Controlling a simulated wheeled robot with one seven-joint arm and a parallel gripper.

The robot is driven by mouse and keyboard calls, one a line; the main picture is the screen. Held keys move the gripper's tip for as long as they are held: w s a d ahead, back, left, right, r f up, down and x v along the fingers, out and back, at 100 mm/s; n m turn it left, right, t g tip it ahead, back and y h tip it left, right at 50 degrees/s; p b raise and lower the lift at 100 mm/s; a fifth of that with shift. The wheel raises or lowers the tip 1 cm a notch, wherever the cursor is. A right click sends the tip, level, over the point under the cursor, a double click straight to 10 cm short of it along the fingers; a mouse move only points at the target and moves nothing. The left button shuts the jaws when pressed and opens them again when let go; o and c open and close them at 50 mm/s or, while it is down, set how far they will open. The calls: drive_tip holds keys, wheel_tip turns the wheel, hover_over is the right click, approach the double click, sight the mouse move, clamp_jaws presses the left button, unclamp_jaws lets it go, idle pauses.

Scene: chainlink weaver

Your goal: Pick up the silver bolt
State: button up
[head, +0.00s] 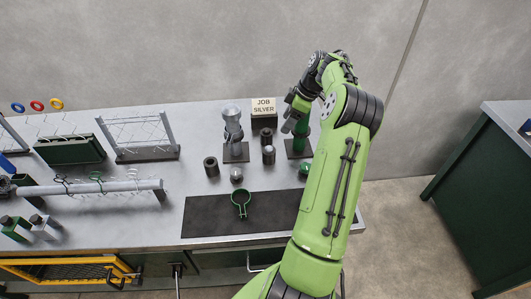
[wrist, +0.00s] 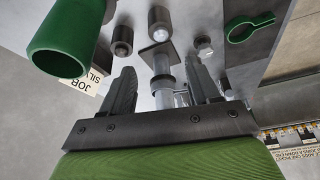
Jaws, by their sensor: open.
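A small silver piece with a hex-like head, which looks like the silver bolt (head: 236,174), stands on the bench just behind the dark mat. In the wrist view the silver bolt (wrist: 203,44) is beyond the right fingertip, near a green ring clamp (wrist: 250,26). My gripper (wrist: 160,78) is open and empty, apart from the bolt. A silver stand on a dark square base (wrist: 158,50) shows between the fingers, farther off. In the head view my gripper (head: 289,124) hangs over the back of the bench, by the green stand.
A green stand (wrist: 62,38) is close to the gripper. Dark cylinders (head: 211,166), one silver-topped (head: 268,155), stand nearby. A "JOB SILVER" sign (head: 264,106) is at the back. The mat (head: 212,216) holds the green clamp; racks and a roller (head: 110,187) are left.

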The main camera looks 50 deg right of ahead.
sight(270, 147)
drive_tip(key=x, duration=1.2)
drive_tip(key=shift+a+f+b, duration=0.1)
drive_tip(key=shift+f+b, duration=0.2)
drive_tip(key=shift+b, duration=0.1)
clamp_jaws()
wheel_tip(270, 147, up, 10)
drive_tip(key=shift+p, duration=0.45)
